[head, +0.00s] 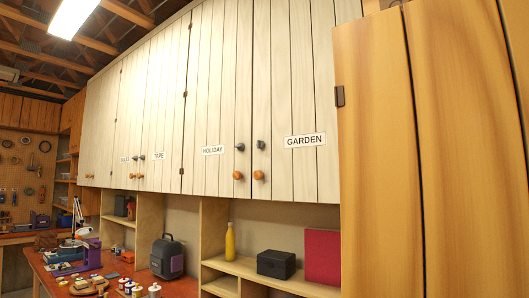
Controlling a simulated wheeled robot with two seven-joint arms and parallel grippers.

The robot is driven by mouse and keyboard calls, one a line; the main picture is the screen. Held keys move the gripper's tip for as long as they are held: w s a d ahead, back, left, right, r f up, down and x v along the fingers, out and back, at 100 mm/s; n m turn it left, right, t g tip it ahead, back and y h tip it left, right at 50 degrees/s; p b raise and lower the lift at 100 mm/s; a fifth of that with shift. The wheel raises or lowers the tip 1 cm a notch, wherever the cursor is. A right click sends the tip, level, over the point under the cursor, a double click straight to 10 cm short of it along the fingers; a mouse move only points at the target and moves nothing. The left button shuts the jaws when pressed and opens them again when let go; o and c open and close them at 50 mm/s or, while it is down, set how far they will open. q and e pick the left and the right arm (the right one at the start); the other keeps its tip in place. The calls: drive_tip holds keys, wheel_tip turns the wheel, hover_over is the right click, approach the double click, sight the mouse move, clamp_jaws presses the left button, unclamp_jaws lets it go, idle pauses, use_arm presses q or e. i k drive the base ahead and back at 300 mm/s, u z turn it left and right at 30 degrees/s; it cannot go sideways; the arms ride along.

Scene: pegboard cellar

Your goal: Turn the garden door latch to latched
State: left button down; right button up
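The garden door (304,80) is a pale plank cabinet door in the upper right middle, with a white GARDEN label (305,140). It looks closed, flush with the holiday door (221,80) to its left. Near its left edge is a small dark latch-like piece (260,145), with a round orange-brown wooden knob (258,175) below it. The dark piece is too small to tell which way it is turned. The holiday door has a similar dark piece (240,147) and wooden knob (237,175). Neither of my grippers is in view.
A tall yellow wooden panel (378,150) stands at the right, beside the garden door. Below the cabinets, an open shelf holds a yellow bottle (230,242), a black box (276,264) and a red panel (322,256). A cluttered red workbench (190,285) lies at lower left.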

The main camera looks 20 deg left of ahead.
sight(260, 144)
drive_tip(key=u, duration=0.05)
drive_tip(key=k, duration=0.5)
drive_tip(key=u, duration=1.3)
drive_tip(key=i, duration=0.9)
drive_tip(key=z, duration=2.1)
